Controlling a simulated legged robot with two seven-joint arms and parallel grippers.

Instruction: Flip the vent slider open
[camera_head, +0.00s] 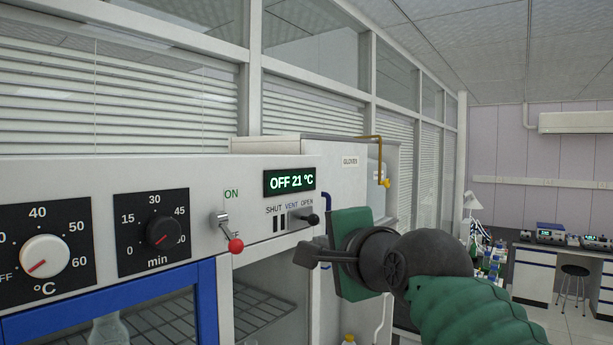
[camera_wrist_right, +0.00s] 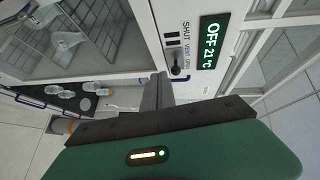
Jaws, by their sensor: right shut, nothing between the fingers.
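The vent slider (camera_head: 300,219) is on the front panel under the words SHUT, VENT and OPEN. Its black knob (camera_head: 313,220) is at the right end, below OPEN. In the wrist view the knob (camera_wrist_right: 176,71) is also at the OPEN end of its slot. My right gripper (camera_head: 304,256) is shut and empty, just below the knob in the head view. In the wrist view its fingertips (camera_wrist_right: 158,79) are beside the knob; I cannot tell whether they touch. My left gripper is out of view.
A display (camera_head: 289,182) reads OFF 21 °C. A red-tipped toggle lever (camera_head: 231,234) is left of the slider. Timer (camera_head: 162,232) and temperature (camera_head: 45,256) dials are farther left. A blue-framed glass door (camera_head: 207,300) is below. Open room lies to the right.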

